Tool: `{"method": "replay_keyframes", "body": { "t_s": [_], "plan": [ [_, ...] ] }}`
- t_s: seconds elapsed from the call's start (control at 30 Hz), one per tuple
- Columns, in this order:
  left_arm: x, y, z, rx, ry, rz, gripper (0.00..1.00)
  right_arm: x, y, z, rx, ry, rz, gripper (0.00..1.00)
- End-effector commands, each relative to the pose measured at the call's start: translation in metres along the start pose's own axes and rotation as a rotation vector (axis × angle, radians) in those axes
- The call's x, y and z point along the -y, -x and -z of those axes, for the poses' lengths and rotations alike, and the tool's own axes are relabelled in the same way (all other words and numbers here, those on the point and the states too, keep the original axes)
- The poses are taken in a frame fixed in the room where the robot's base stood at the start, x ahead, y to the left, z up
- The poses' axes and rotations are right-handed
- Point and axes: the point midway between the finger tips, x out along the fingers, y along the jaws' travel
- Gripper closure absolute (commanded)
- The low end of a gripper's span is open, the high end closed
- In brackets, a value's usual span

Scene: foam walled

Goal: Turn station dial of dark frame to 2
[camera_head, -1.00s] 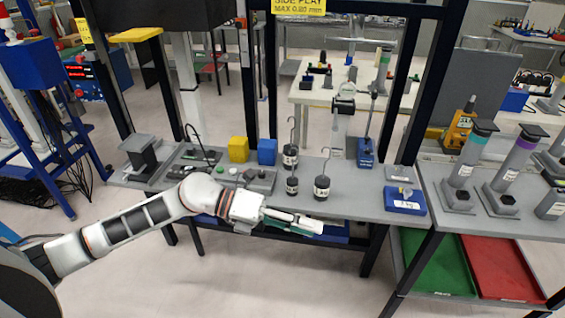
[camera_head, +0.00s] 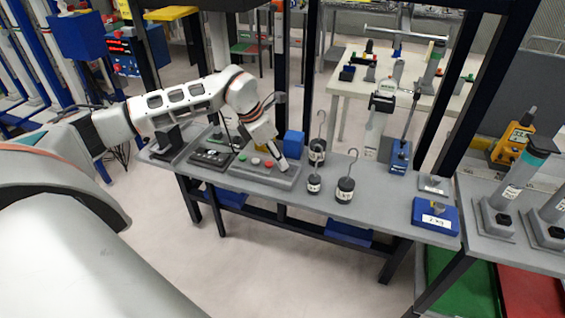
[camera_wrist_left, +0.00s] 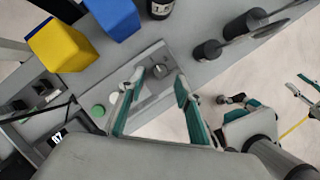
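The dark frame (camera_head: 312,60) stands over the grey bench. A grey control box (camera_head: 245,172) lies on the bench with green, white and red buttons. In the left wrist view a round grey dial (camera_wrist_left: 160,71) sits on this box, right of the white button (camera_wrist_left: 115,97) and green button (camera_wrist_left: 97,110). My left gripper (camera_head: 281,166) is over the right end of the box and hides the dial in the head view. In the wrist view its teal fingers (camera_wrist_left: 159,82) are spread, one each side of the dial; contact is unclear. Part of my right gripper (camera_wrist_left: 308,92) shows at the edge.
Behind the box stand a yellow block (camera_wrist_left: 62,45) and a blue block (camera_head: 294,144). Hooked black weights (camera_head: 345,190) stand just right of it. A blue 2 kg block (camera_head: 436,215) is at the bench's right end. Floor in front is clear.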

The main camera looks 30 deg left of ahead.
Motion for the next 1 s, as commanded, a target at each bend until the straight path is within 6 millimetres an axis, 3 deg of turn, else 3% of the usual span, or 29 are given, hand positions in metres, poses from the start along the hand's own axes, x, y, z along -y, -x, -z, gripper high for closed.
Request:
{"method": "replay_keyframes", "body": {
  "t_s": [0.2, 0.57, 0.7, 0.73, 1.0],
  "plan": [
    [0.001, -0.026, 0.000, 0.001, 0.000, 0.001, 0.66, 0.000, 0.000, -0.001, 0.001, 0.000, 0.000, 0.60],
    [0.000, -0.032, 0.000, 0.002, 0.000, 0.001, 0.66, 0.000, 0.000, -0.001, 0.001, 0.000, 0.000, 0.60],
    [0.000, -0.032, -0.001, 0.002, 0.000, 0.001, 0.97, 0.000, 0.000, -0.001, 0.001, 0.000, 0.000, 0.60],
    [0.000, -0.032, -0.001, 0.002, 0.000, 0.001, 1.00, 0.000, 0.000, -0.001, 0.001, 0.000, 0.000, 0.60],
    [0.000, -0.032, -0.001, 0.002, -0.009, 0.004, 1.00, 0.000, 0.000, 0.000, 0.000, 0.000, 0.000, 0.60]
  ]
}}
